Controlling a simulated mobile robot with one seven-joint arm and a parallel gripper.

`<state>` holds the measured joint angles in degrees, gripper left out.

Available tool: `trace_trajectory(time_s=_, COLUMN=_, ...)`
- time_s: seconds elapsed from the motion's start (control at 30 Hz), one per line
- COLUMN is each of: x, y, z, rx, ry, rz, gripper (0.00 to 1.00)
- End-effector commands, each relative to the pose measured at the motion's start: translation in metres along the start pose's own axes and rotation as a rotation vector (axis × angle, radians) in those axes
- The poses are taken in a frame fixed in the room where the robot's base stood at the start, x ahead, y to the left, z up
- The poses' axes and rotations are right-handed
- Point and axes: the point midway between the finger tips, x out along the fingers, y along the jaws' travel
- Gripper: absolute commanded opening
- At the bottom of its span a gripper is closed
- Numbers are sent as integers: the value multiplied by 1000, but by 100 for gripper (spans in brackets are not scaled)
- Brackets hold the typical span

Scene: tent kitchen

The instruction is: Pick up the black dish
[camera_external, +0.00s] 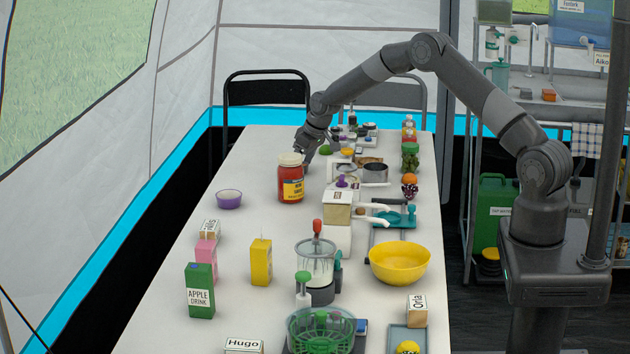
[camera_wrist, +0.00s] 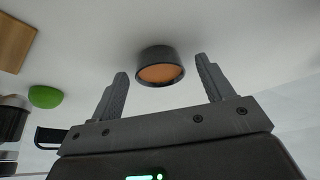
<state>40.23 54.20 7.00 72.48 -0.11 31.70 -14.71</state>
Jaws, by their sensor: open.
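The black dish (camera_wrist: 157,53) is a small, round, dark dish with an orange-brown inside. It shows at the upper middle of the wrist view, between and beyond the fingertips of my gripper (camera_wrist: 161,68). The fingers are apart with nothing held, and a gap shows between each finger and the dish. In the external view my gripper (camera_external: 304,157) points down low over the table, just behind the red jar (camera_external: 291,184). I cannot make out the dish there; the jar and gripper may hide it.
A green bowl (camera_wrist: 45,96) and a wooden board (camera_wrist: 15,42) lie left in the wrist view. The long white table (camera_external: 215,275) is crowded along its right half. A purple bowl (camera_external: 228,200) stands left of the jar. The table's far left is clear.

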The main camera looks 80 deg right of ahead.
Motion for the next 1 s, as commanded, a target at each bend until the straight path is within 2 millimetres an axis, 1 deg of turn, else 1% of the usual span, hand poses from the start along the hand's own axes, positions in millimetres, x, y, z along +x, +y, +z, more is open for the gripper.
trace_trajectory(time_s=0.1, x=4, y=0, z=0, rx=0, ry=1, rz=0, gripper=74)
trace_trajectory(time_s=0.3, x=4, y=0, z=0, rx=0, ry=1, rz=0, gripper=73)
trace_trajectory(time_s=0.87, x=4, y=0, z=0, rx=0, ry=1, rz=0, gripper=27)
trace_trajectory(time_s=0.9, x=4, y=0, z=0, rx=0, ry=1, rz=0, gripper=25)
trace_trajectory(time_s=1.0, x=4, y=0, z=0, rx=0, ry=1, rz=0, gripper=25)
